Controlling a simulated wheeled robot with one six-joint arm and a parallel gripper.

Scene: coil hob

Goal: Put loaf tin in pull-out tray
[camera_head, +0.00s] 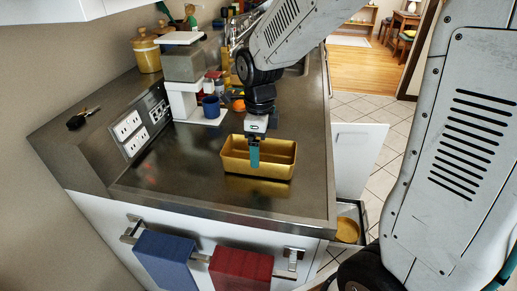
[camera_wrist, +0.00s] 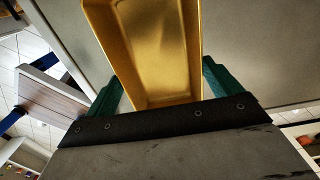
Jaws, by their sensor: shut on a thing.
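The gold loaf tin (camera_head: 279,155) is upright and empty at the near part of the steel counter. My gripper (camera_head: 254,152) comes down over it and is shut on it, with one teal finger in front of its near wall. In the wrist view, the tin (camera_wrist: 160,50) lies between the two teal fingers (camera_wrist: 160,88). I cannot tell whether its base touches the counter. The pull-out tray (camera_head: 352,209) appears low at the right, beyond the counter edge, with a round yellow dish (camera_head: 347,230) in it. Much of it is hidden by the counter and my arm.
A white scale-like stand (camera_head: 187,100), a blue mug (camera_head: 211,107) and an orange (camera_head: 239,105) stand farther back. A white open door panel (camera_head: 358,158) rises beside the tray. Blue (camera_head: 166,258) and red (camera_head: 240,268) towels hang in front. The counter left of the tin is clear.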

